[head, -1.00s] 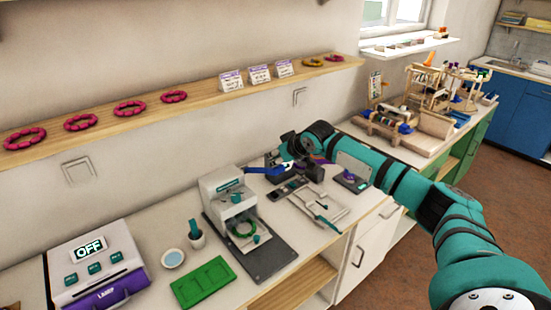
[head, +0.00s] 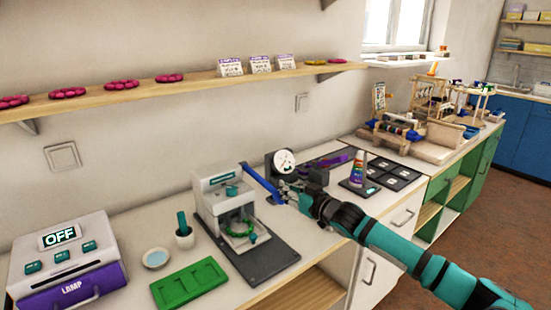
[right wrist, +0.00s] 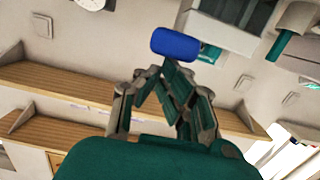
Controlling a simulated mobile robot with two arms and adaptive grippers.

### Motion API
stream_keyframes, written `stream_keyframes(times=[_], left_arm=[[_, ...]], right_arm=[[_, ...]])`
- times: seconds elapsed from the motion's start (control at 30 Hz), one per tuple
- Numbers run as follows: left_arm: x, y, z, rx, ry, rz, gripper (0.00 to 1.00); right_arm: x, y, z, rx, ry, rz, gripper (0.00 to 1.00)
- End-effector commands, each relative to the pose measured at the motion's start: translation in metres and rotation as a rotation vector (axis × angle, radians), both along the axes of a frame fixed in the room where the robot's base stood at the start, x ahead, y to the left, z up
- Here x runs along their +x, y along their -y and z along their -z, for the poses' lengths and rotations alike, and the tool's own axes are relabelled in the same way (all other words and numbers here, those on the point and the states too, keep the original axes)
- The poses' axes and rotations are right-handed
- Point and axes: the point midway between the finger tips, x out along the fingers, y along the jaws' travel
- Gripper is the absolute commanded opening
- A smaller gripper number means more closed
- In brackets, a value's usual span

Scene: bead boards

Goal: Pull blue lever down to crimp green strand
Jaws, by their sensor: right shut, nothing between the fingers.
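The blue lever (head: 261,183) slants from upper left to lower right in the head view, beside a dark device with a round white gauge (head: 284,161). My right gripper (head: 285,190) is shut and empty at the lever's lower right end. The right wrist view shows the closed fingers (right wrist: 168,74) just short of the rounded blue lever end (right wrist: 175,44); whether they touch it I cannot tell. The green strand (head: 238,231) lies as a ring in the white machine (head: 215,190), on its dark base. My left gripper is not in view.
A green tray (head: 190,284), a small white dish (head: 156,258), a cup with a green-handled tool (head: 184,232) and the lamp box (head: 70,262) stand to the left. A bottle (head: 357,168) and dark sample trays (head: 392,172) are to the right. A wooden shelf (head: 200,88) runs above.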

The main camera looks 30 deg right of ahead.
Motion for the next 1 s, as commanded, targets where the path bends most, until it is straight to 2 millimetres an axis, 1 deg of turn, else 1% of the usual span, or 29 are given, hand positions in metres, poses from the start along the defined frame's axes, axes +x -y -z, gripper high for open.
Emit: stream_keyframes(times=[0.03,0.3,0.6,1.0], left_arm=[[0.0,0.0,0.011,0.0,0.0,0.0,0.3],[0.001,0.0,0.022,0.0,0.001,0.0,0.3],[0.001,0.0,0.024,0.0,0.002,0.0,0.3],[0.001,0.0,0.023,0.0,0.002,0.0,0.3]], right_arm=[[0.0,-0.001,0.017,0.008,0.012,0.002,0.0],[0.001,0.0,0.035,0.003,0.011,0.001,0.0],[0.002,0.0,0.042,0.003,0.01,0.001,0.0],[0.002,-0.001,0.042,0.002,0.006,0.002,0.0]])
